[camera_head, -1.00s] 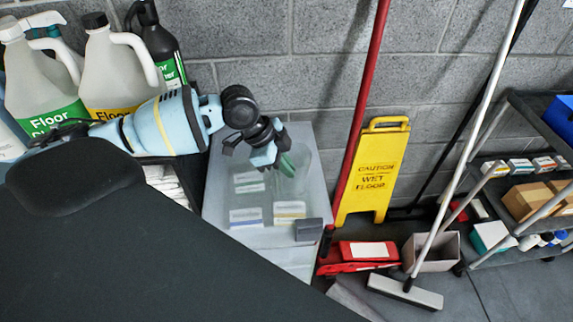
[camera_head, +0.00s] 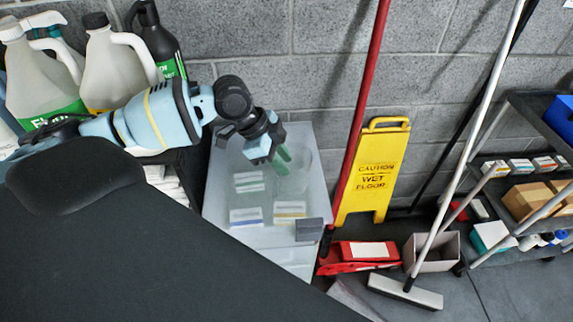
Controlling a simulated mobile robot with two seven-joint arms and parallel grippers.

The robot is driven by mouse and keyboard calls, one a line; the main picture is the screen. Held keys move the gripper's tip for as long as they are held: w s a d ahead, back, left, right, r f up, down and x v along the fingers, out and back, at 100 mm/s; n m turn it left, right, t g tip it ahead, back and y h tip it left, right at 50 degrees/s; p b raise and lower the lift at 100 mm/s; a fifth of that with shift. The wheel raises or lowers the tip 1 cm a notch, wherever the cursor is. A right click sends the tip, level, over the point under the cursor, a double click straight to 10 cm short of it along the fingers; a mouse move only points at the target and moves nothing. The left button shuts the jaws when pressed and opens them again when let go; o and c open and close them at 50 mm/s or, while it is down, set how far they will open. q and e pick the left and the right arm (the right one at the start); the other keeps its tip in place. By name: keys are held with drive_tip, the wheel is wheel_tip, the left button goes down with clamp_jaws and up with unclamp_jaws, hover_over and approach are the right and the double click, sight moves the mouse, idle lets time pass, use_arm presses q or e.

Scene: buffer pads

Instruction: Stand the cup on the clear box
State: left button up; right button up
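The clear box (camera_head: 218,192) stands against the wall in the middle of the view, with several white packs showing through its lid. My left gripper (camera_head: 272,150) is over the far part of the lid, pointing down. A small green thing, apparently the cup (camera_head: 283,160), shows between and below its fingers, and the gripper seems shut on it. The fingers hide much of the cup. Whether its base touches the lid I cannot tell. My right gripper is not in view.
A small grey block (camera_head: 309,229) is at the box's near right corner. Large jugs (camera_head: 113,70) stand to the left. A red pole (camera_head: 367,100) and a yellow wet-floor sign (camera_head: 375,175) stand close on the right. The near part of the lid is clear.

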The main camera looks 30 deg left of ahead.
use_arm(q)
drive_tip(key=v, duration=0.9)
drive_tip(key=shift+r, duration=0.25)
